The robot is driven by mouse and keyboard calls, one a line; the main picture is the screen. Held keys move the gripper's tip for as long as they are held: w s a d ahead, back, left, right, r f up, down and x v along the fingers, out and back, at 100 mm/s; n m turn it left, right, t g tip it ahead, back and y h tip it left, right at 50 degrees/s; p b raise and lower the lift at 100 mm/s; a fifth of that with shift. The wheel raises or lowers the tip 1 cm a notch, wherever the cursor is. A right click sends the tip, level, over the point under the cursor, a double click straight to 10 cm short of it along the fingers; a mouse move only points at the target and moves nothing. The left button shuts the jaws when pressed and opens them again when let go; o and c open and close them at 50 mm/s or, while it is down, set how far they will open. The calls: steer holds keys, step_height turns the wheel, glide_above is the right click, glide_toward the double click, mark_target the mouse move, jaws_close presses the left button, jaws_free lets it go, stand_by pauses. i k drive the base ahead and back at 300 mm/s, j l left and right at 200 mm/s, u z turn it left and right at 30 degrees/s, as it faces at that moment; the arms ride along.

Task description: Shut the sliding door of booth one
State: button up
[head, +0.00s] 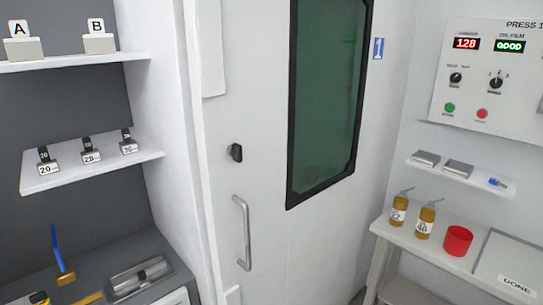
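The white door (265,100) stands in the middle of the head view, with a tall dark green window (328,95) in a black frame. A grey bar handle (244,233) is on its left part, and a small black knob (236,153) sits above the handle. A blue sign with a 1 (378,48) is right of the window. I see no open gap into the booth, but the door's lower edge is cut off and I cannot tell whether it is fully shut. My gripper is not in view.
At left, shelves (95,174) hold labelled blocks above a dark bench (115,262). At right, a control panel (490,75) hangs over a small shelf (455,176) and a white table (395,228) with two bottles and a red cup (458,241). Nothing visible stands before the handle.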

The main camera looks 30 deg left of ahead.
mark_target(272, 243)
steer(key=u, duration=1)
steer(key=i+l+z, duration=0.1)
steer(key=i+l, duration=0.25)
